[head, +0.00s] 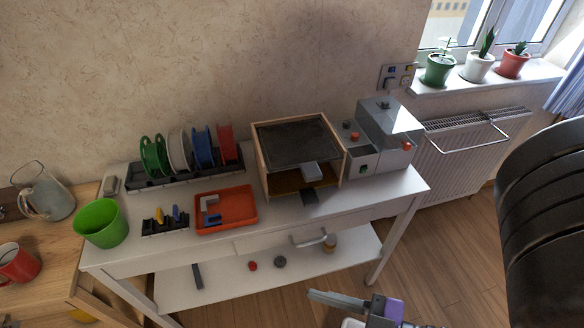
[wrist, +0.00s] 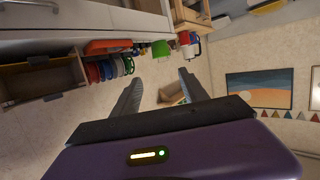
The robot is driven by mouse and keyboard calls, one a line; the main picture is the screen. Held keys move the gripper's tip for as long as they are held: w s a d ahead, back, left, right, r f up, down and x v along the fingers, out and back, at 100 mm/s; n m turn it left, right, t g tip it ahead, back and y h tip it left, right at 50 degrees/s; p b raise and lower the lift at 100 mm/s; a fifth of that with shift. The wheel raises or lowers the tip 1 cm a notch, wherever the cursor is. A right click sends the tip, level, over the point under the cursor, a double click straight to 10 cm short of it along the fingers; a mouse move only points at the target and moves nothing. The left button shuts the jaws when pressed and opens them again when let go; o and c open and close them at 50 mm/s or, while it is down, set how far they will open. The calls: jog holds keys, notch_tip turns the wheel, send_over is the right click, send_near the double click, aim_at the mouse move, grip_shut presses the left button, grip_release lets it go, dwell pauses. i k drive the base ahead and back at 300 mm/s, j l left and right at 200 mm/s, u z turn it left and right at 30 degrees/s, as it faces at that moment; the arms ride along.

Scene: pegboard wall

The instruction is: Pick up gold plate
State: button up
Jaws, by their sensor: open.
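A flat gold-brown surface (head: 290,182), which looks like the gold plate, lies inside the open-fronted wooden box (head: 262,165) on the white table. The box's dark top and a grey block (head: 312,171) at its front hide part of it. In the wrist view the box (wrist: 40,82) is at the left, and I cannot make out the plate there. My gripper (wrist: 158,78) is open, with nothing between its fingers. In the head view it is at the bottom edge, in front of the table and well away from the box.
An orange tray (head: 240,215), a rack of coloured spools (head: 178,153) and a green bin (head: 101,224) stand left of the box. A grey machine (head: 388,125) stands close on its right. A black chair back (head: 545,205) is at the right. Floor (head: 435,260) shows between table and chair.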

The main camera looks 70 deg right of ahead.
aim_at(290, 181)
jog(key=z, duration=4.15)
jog(key=i+l, duration=0.1)
jog(key=i, duration=0.3)
jog(key=u, duration=3.4)
